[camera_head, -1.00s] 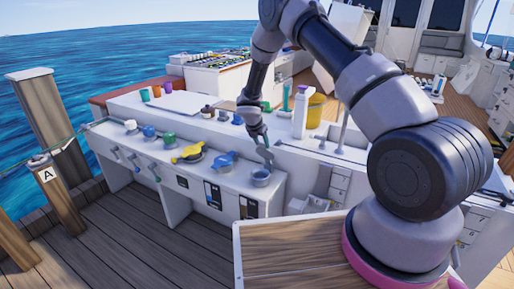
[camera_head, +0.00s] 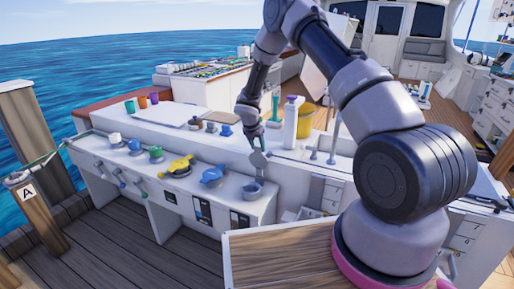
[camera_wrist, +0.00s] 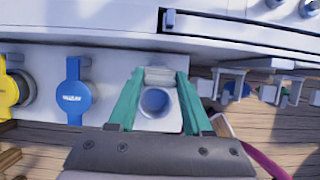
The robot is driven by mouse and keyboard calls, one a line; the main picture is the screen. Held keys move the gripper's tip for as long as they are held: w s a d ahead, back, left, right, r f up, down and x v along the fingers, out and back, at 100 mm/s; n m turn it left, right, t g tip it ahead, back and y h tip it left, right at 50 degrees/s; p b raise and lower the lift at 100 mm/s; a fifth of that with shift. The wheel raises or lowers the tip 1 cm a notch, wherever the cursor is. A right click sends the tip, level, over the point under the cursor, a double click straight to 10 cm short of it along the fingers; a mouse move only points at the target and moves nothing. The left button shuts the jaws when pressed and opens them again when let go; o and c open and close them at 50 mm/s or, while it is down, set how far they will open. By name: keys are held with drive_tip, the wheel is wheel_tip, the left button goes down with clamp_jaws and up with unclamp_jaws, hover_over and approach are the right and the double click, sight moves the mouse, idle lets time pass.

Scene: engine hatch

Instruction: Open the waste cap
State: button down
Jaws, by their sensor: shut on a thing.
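The grey waste cap (camera_head: 259,159) is tipped up above its round grey port (camera_head: 252,190), at the right end of the row of deck fittings. In the wrist view the cap (camera_wrist: 160,77) shows between the green fingertips, beyond the blue-grey opening of the port (camera_wrist: 155,102). My gripper (camera_head: 256,146) is shut on the cap from above; it also shows in the wrist view (camera_wrist: 160,80). Whether the cap still touches its hinge cannot be told.
A blue cap (camera_head: 213,175) and a yellow cap (camera_head: 178,167) sit left of the port. Several cups stand on the upper ledge. A white bottle (camera_head: 290,122) and a yellow bucket (camera_head: 306,120) stand behind my gripper. Dark deck planks (camera_head: 130,250) lie clear in front.

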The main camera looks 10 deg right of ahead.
drive_tip(key=shift+w, duration=0.1)
drive_tip(key=shift+c, duration=1.6)
unclamp_jaws()
drive_tip(key=v, duration=1)
drive_tip(key=shift+r, duration=0.35)
drive_tip(key=s+d+r+m, duration=0.3)
drive_tip(key=s+r+m, duration=0.15)
drive_tip(key=r, duration=0.35)
drive_tip(key=s+d+r+m+y, duration=0.1)
drive_tip(key=s+d+r+m, duration=0.3)
drive_tip(key=r, duration=0.4)
drive_tip(key=s+d+r+m, duration=0.2)
drive_tip(key=s+r+m, duration=0.35)
drive_tip(key=r, duration=0.25)
drive_tip(key=s+r+m+t+y, duration=0.1)
drive_tip(key=s+r+m+y, duration=0.1)
drive_tip(key=s+r+m, duration=0.3)
drive_tip(key=s+r+m+t+y, duration=0.1)
drive_tip(key=s+r+m, duration=0.4)
drive_tip(key=s+m, duration=0.9)
drive_tip(key=s+d+t, duration=0.1)
drive_tip(key=s, duration=0.4)
drive_tip(key=shift+s+y, duration=0.2)
drive_tip(key=shift+y, duration=0.2)
